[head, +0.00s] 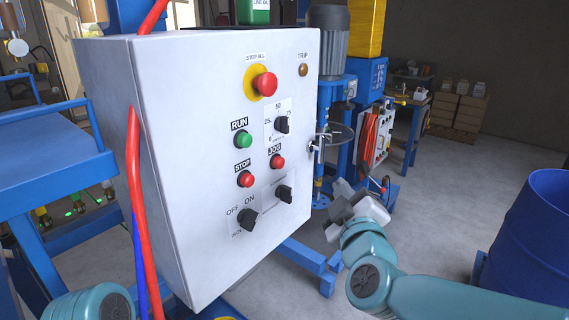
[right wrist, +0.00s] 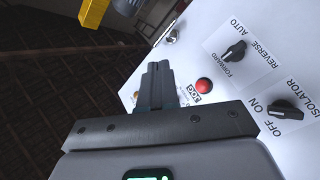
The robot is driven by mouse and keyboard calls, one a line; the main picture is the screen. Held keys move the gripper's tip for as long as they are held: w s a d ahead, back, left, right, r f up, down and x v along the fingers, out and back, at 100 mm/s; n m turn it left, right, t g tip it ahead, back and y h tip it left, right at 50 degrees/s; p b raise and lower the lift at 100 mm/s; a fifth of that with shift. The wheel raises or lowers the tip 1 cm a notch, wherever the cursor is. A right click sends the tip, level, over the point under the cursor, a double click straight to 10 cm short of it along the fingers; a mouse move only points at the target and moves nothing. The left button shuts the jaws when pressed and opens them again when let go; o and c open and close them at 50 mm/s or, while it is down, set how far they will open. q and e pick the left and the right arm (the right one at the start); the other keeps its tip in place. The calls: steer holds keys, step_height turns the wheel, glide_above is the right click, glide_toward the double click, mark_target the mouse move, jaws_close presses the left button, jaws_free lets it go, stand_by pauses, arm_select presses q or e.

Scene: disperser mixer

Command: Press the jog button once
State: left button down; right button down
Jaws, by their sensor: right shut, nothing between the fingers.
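The jog button (head: 277,161) is a small red round button by the JOG label, right of centre on the white control panel (head: 210,200). In the right wrist view the jog button (right wrist: 203,86) shows to the right of my fingers, beside its label. My right gripper (head: 343,190) is off the right side of the panel in the head view, apart from the button. In the right wrist view its fingers (right wrist: 158,72) are together and empty, partly hiding other parts of the panel. My left gripper is out of view; only part of its arm shows at the lower left.
Near the button are the green RUN button (head: 243,140), red STOP button (head: 246,180), a speed knob (head: 282,125), a selector (head: 284,194) and the isolator knob (head: 247,218). A red emergency stop (head: 266,84) sits above. A blue drum (head: 530,240) stands at right.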

mark_target(279, 163)
steer(key=w+a+r+p, duration=0.1)
steer(key=w+a+p, duration=0.2)
steer(key=a, duration=0.5)
steer(key=shift+w+a+y+p, duration=0.3)
steer(key=shift+w+p, duration=0.05)
steer(key=shift+w, duration=0.05)
stand_by(0.6)
steer(key=shift+r, duration=0.1)
stand_by(0.4)
stand_by(1.1)
